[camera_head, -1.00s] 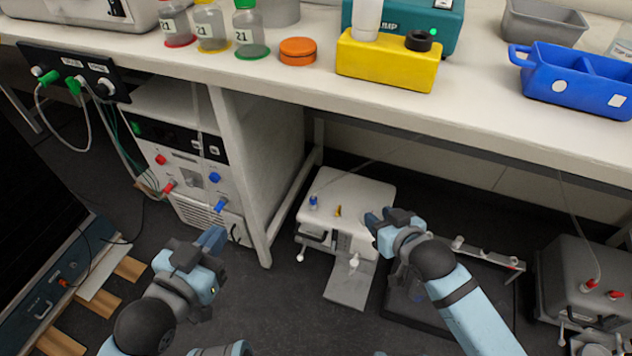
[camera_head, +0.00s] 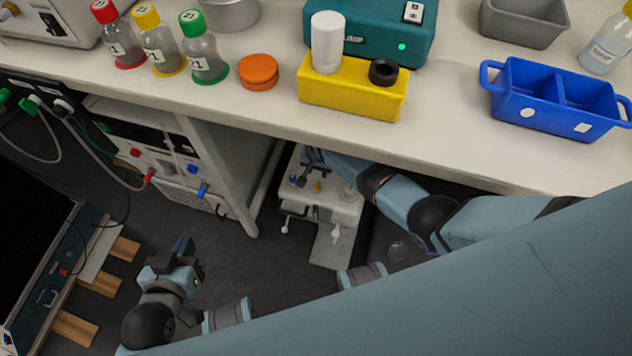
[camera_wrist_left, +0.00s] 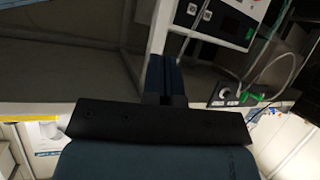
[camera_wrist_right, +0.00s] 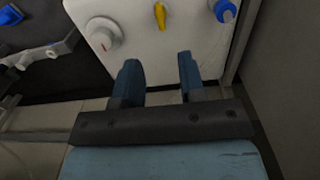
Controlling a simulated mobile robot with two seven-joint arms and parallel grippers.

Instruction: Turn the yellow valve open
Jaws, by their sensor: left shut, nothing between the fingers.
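The yellow valve (camera_head: 318,187) is a small yellow handle on top of a white box (camera_head: 340,208) under the bench. It also shows in the right wrist view (camera_wrist_right: 160,15), near the top edge, roughly in line with the gap between my right fingers. My right gripper (camera_head: 308,158) is above the box, beside the valve and apart from it; in the right wrist view its two fingers (camera_wrist_right: 156,80) are spread with nothing between them. My left gripper (camera_head: 183,246) is shut and empty, over the floor left of the box; its fingers (camera_wrist_left: 161,75) are together.
A blue knob (camera_wrist_right: 225,11) and a white dial (camera_wrist_right: 103,34) flank the valve on the box. The bench top (camera_head: 440,135) overhangs the box. A cabinet leg (camera_head: 245,200) stands to its left. Floor in front is partly clear.

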